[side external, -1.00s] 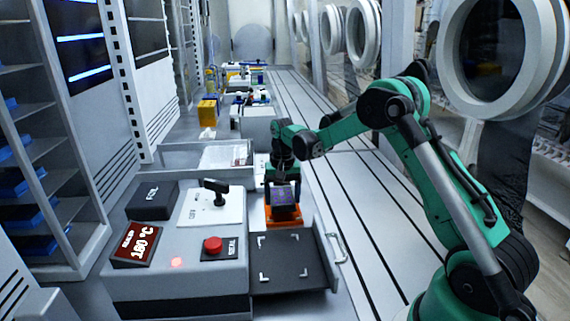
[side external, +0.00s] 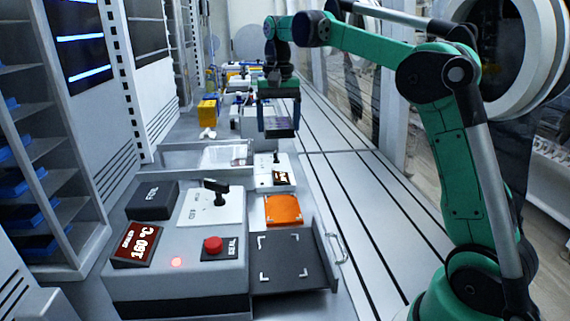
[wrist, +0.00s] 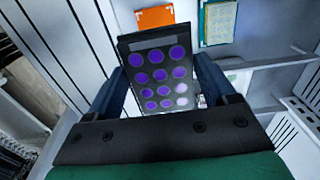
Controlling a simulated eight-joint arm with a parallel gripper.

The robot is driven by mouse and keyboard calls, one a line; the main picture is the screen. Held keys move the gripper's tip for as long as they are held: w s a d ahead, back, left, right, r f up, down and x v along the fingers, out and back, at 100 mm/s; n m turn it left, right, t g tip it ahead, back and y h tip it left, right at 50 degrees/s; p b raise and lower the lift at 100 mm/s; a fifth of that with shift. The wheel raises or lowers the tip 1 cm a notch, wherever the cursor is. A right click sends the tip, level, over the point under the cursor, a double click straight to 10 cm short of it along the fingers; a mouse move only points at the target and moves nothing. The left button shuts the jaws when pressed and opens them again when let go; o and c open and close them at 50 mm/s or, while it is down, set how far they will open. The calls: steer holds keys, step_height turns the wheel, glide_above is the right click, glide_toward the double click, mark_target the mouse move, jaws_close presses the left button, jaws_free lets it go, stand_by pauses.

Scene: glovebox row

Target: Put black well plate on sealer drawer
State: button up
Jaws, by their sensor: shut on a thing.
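The black well plate (wrist: 158,72), with purple round wells, is held between the two fingers of my gripper (wrist: 160,85) in the wrist view. In the side external view my gripper (side external: 278,105) is shut on the plate (side external: 281,121), high above the bench. The sealer drawer (side external: 288,262) is a dark flat tray with white corner marks, pulled out at the front right of the sealer (side external: 180,260). It is empty. The plate is well above and behind the drawer, apart from it.
An orange pad (side external: 283,210) lies bare just behind the drawer; it also shows in the wrist view (wrist: 155,17). A device with a small screen (side external: 275,175) stands behind it. Shelves with blue items (side external: 30,170) stand at the left. The grooved bench (side external: 345,185) to the right is clear.

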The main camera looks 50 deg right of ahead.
steer(key=s+a+r, duration=0.2)
steer(key=s+a, duration=0.3)
steer(key=a, duration=0.3)
glide_above(281, 260)
step_height(281, 260, down, 20)
steer(key=shift+r, duration=0.1)
steer(key=o, duration=1.1)
steer(key=shift+f, duration=0.2)
